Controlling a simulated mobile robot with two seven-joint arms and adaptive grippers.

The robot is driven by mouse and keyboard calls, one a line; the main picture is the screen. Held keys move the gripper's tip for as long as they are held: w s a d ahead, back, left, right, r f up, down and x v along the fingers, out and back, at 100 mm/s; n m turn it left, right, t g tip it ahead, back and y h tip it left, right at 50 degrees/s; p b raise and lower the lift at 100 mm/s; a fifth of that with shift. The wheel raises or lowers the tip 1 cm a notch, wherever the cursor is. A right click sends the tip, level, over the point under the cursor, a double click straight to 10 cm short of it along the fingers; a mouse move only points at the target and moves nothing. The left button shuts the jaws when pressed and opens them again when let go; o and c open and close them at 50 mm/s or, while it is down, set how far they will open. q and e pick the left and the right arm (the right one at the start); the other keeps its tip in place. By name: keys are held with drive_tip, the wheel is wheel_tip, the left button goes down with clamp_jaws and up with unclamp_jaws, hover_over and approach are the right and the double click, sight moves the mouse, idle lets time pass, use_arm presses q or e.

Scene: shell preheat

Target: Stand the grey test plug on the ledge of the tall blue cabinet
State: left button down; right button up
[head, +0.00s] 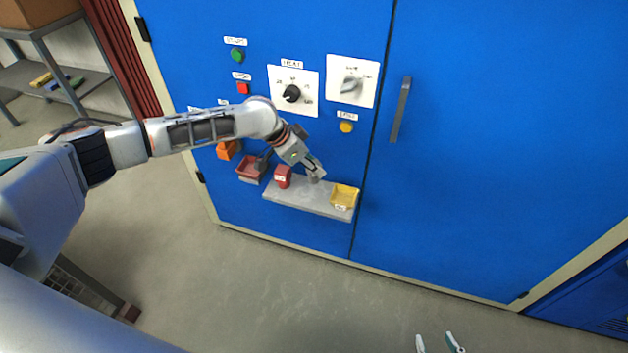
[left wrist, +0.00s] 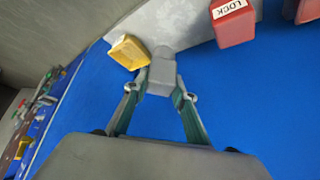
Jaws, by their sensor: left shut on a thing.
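The tall blue cabinet (head: 460,140) fills most of the head view, with its grey ledge (head: 297,201) low on the left door. My left gripper (head: 316,172) is over the ledge, shut on the grey test plug (head: 313,179). In the left wrist view the plug (left wrist: 163,70) sits between the two fingertips, its far end against the grey of the ledge (left wrist: 180,20). I cannot tell whether it touches the ledge. My right gripper (head: 438,344) shows only its fingertips at the bottom edge, apart and empty.
On the ledge a red LOCK block (head: 283,177) stands left of the plug and a yellow tray (head: 344,196) right of it. A dark red holder (head: 250,168) and an orange block (head: 228,149) are further left. Knobs and a door handle (head: 401,110) are above.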

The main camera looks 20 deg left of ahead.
sight(309, 176)
use_arm(q)
wheel_tip(309, 176, down, 6)
drive_tip(key=shift+r+b, duration=0.2)
drive_tip(key=shift+b, duration=0.45)
drive_tip(key=shift+f, duration=0.2)
use_arm(e)
drive_tip(key=shift+w+d+f, duration=0.1)
drive_tip(key=shift+w+d, duration=0.15)
drive_tip(key=shift+w, duration=0.25)
